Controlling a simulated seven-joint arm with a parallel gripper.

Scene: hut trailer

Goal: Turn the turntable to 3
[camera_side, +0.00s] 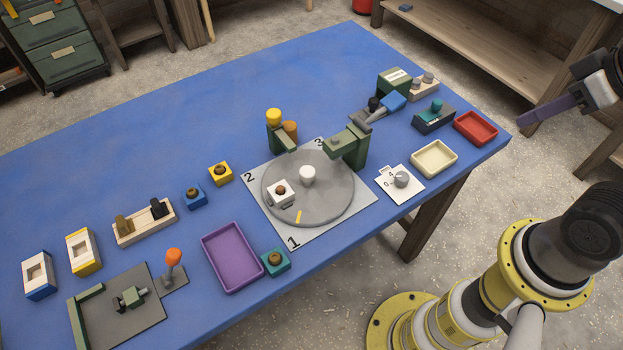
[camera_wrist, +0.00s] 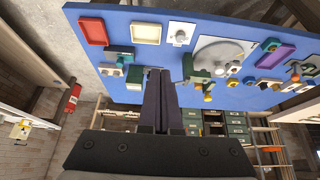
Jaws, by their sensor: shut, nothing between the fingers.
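The turntable (camera_side: 330,205) is a round grey disc on a light grey square plate (camera_side: 355,218) marked 1, 2 and 3 at its corners. A white knob (camera_side: 307,175) stands at its middle. A white block with a brown top (camera_side: 281,193) sits on the disc's left part. A yellow mark (camera_side: 298,217) on the disc's near edge lies toward the 1. The turntable also shows in the wrist view (camera_wrist: 222,50), partly covered by a green post. My gripper (camera_side: 522,118) is at the right, beyond the table's edge and far from the disc; its fingers (camera_wrist: 160,72) are shut and empty.
A green post with an arm (camera_side: 352,147) overhangs the disc's far right edge. A green stand with a yellow top (camera_side: 275,130) is behind it. A dial plate (camera_side: 400,184), cream tray (camera_side: 433,159) and red tray (camera_side: 476,128) lie right; a purple tray (camera_side: 231,257) lies left.

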